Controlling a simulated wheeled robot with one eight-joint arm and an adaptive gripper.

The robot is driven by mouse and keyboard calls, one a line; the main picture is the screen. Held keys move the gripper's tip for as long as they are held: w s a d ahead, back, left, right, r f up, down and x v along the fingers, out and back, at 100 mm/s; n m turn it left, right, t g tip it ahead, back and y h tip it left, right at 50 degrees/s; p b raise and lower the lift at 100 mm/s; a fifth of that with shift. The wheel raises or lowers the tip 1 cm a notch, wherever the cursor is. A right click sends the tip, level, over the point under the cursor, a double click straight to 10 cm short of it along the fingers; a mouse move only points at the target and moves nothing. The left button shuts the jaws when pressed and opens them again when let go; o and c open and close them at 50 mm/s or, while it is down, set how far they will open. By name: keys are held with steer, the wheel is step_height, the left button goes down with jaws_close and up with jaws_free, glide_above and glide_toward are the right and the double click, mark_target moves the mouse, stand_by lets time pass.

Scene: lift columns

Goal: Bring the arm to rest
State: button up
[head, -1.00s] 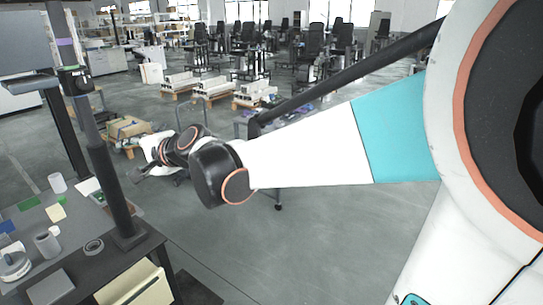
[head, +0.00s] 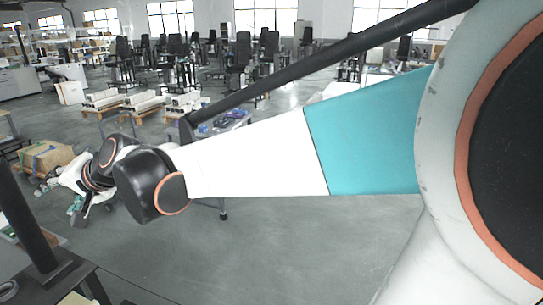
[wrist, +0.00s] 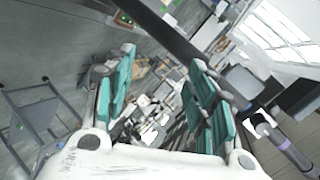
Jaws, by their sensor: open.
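My arm reaches across the head view from the right edge to the left, raised above the floor, with a white and teal link and a black joint near its end. My gripper (head: 58,198) is at the far left of the head view, partly behind that joint, small and hard to make out. In the wrist view my gripper (wrist: 160,100) shows its two teal-padded fingers spread well apart. Nothing is between the fingers; only distant background shows through the gap.
A dark workbench (head: 65,280) with a black post (head: 28,215) stands at the lower left, near my gripper. A cardboard box (head: 45,158) is behind my gripper. Pallets with white goods (head: 140,101) and several chairs (head: 240,52) stand farther back. The floor (head: 290,250) below my arm is clear.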

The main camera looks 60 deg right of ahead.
steer(key=s+f+n+g+h, duration=0.1)
steer(key=s+f+n, duration=0.2)
steer(key=s, duration=0.5)
steer(key=s+d+f+n+g+h+b, duration=0.1)
steer(key=s+f+n+g, duration=0.1)
steer(key=s+f, duration=0.4)
steer(key=s+d+f+n+g+h, duration=0.1)
steer(key=s+f+n, duration=0.4)
steer(key=s, duration=0.7)
steer(key=shift+d+g+h+b, duration=0.15)
steer(key=shift+g+h+b, duration=0.15)
steer(key=shift+g+h, duration=0.1)
